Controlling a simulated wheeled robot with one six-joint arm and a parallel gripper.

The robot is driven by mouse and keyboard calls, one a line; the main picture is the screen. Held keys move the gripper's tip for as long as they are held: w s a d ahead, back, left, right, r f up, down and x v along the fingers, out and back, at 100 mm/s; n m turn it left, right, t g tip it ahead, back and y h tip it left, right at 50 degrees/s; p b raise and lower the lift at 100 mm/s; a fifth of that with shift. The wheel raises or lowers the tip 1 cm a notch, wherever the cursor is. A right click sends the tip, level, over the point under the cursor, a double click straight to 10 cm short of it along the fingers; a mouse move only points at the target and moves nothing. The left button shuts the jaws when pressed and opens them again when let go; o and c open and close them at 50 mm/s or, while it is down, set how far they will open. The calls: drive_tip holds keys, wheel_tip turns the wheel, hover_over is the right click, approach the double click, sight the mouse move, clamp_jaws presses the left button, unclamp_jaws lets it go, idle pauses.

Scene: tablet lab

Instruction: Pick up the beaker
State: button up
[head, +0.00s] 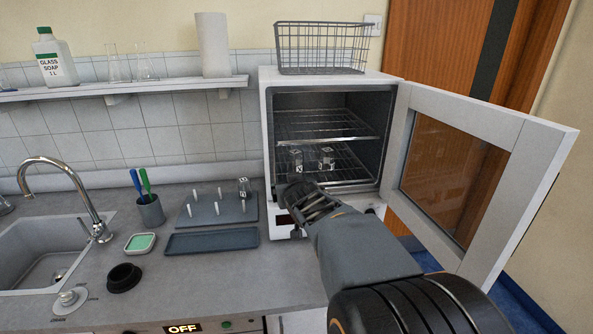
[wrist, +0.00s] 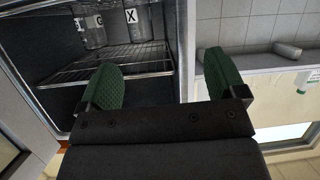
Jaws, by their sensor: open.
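Two small clear beakers with black-and-white letter labels stand on a wire rack inside the open white cabinet (head: 391,91): a left beaker (head: 296,161) and a right beaker (head: 327,158). In the wrist view they show at the top, one marked G (wrist: 93,32) and one marked X (wrist: 138,24). My gripper (head: 298,190) is at the front of the cabinet opening, near the left beaker. In the wrist view its green-padded fingers (wrist: 160,64) are apart, with nothing between them.
The cabinet door (head: 478,120) stands wide open to the right. A wire basket (head: 322,48) sits on top. A flat grey tray (head: 212,241), a pen cup (head: 150,210), a green sponge (head: 140,242) and a sink (head: 42,250) are to the left on the counter.

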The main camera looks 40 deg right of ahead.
sight(298, 159)
drive_tip(key=w+d+f+n+t+y+b, duration=0.1)
drive_tip(key=w+d+t, duration=0.1)
drive_tip(key=d, duration=0.3)
drive_tip(key=w+d+f+t+b, duration=0.1)
drive_tip(key=d+t, duration=0.2)
drive_tip(key=d, duration=0.2)
drive_tip(key=shift+y, duration=0.3)
drive_tip(key=x, duration=0.4)
drive_tip(key=p+x, duration=0.1)
drive_tip(key=x, duration=0.3)
drive_tip(key=shift+s+d+r, duration=0.1)
drive_tip(key=shift+d+r, duration=0.05)
drive_tip(key=shift+r, duration=0.1)
drive_tip(key=shift+p+x, duration=1.25)
drive_tip(key=shift+x, duration=1.9)
drive_tip(key=shift+c, duration=0.4)
drive_tip(key=c, duration=1)
drive_tip(key=shift+o, duration=0.2)
drive_tip(key=shift+r, duration=0.1)
